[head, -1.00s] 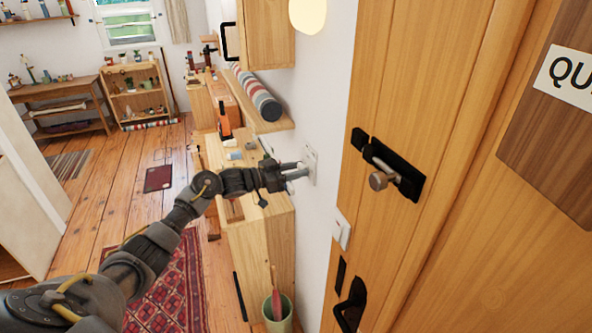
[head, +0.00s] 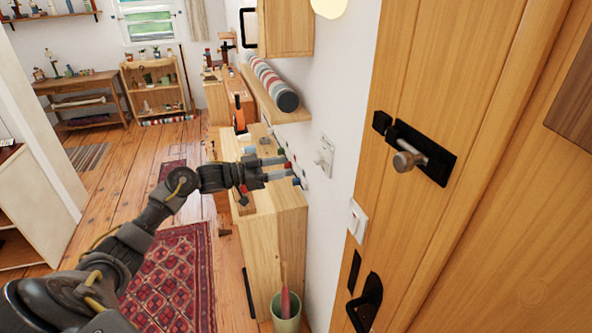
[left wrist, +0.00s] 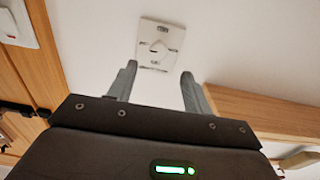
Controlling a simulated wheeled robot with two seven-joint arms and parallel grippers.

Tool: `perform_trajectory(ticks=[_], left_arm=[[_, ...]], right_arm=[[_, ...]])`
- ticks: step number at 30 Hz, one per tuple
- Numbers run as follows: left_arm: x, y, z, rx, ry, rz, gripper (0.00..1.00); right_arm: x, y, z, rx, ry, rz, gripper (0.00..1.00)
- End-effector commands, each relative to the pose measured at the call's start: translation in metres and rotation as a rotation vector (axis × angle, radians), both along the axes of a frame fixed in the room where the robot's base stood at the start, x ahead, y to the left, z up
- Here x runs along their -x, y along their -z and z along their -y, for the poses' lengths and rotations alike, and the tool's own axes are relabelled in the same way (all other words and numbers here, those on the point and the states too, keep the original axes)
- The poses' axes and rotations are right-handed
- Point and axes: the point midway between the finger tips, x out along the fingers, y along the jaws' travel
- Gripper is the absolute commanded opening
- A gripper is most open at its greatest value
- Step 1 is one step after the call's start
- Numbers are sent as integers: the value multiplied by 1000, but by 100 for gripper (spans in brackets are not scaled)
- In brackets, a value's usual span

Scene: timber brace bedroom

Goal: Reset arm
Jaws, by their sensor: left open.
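My left gripper (head: 290,171) is open and empty, stretched out over the wooden cabinet in the head view. Its two fingers point right toward the white wall. A white wall plate with a small knob or toggle (head: 325,157) is on that wall, a little to the right of the fingertips and apart from them. In the left wrist view the plate (left wrist: 160,44) is ahead, between and beyond the open fingers (left wrist: 158,74). My right gripper is not in view.
A wooden door with a black bolt (head: 418,153) and a black handle (head: 365,302) stands at the right. A white switch (head: 356,220) is beside it. The wooden cabinet (head: 270,235) is under my gripper, with a green bin (head: 286,312) in front. A shelf holds a striped roll (head: 270,82).

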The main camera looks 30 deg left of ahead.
Motion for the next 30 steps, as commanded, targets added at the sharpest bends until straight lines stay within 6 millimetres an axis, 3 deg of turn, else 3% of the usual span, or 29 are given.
perform_trajectory(ticks=[6,23,26,29,30], left_arm=[[11,0,-10,-1,1,0,50],[11,4,-10,1,-4,-3,50],[6,28,-13,10,-36,-26,50],[1,82,-18,19,-106,-76,50],[0,110,-20,20,-142,-105,50]], right_arm=[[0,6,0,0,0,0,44],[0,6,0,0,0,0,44],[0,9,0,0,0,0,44],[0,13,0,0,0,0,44],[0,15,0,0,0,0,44]])
